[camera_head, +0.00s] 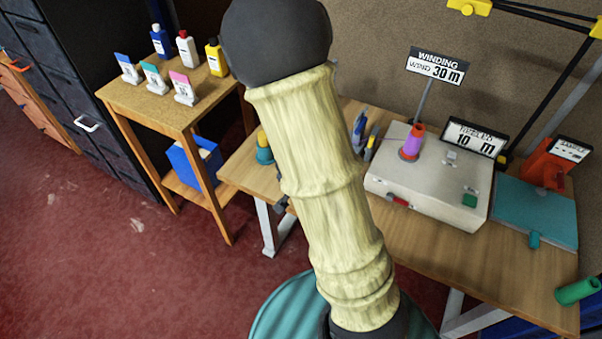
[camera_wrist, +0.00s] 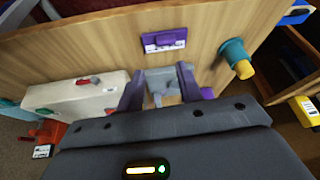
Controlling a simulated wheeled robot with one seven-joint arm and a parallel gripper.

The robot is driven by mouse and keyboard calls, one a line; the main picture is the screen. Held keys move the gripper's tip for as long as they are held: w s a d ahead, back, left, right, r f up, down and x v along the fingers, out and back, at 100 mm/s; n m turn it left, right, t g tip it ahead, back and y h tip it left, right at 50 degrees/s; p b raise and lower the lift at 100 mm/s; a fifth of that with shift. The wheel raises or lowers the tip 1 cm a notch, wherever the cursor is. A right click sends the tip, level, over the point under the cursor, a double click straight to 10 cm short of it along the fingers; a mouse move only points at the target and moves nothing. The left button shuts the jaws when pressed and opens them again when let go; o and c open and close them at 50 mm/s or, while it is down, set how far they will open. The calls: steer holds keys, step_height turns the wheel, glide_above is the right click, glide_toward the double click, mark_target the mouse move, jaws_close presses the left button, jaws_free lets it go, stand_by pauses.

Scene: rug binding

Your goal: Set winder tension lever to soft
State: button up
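The winder (camera_head: 425,190) is a cream box on the wooden bench, with a pink and purple cone on top. A red lever-like part (camera_head: 397,200) sits at its front left edge, with a green button (camera_head: 470,200) and a small grey switch (camera_head: 451,156). In the wrist view the winder (camera_wrist: 65,97) lies left of my gripper (camera_wrist: 157,72), and its red part (camera_wrist: 88,81) shows at the edge. I cannot read its setting. My gripper's purple fingers are apart, above the bench; a grey object (camera_wrist: 161,82) shows between them, contact unclear. My arm hides the gripper in the head view.
A side table (camera_head: 165,95) with bottles stands left.

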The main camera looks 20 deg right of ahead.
steer(key=r, duration=0.1)
steer(key=a+r+n+p, duration=0.1)
steer(key=r+y, duration=0.1)
steer(key=shift+s+a+r, duration=0.2)
steer(key=shift+s+a, duration=0.15)
steer(key=shift+s, duration=0.05)
steer(key=shift+c, duration=0.2)
steer(key=s+a+r+n+g+y, duration=0.1)
steer(key=s+a+r+n, duration=0.2)
steer(key=s+r+n, duration=0.3)
step_height(320, 180, up, 2)
steer(key=shift+s+r+n+y, duration=0.15)
steer(key=shift+r+n+y, duration=0.2)
steer(key=shift+n, duration=0.35)
steer(key=shift+f, duration=0.1)
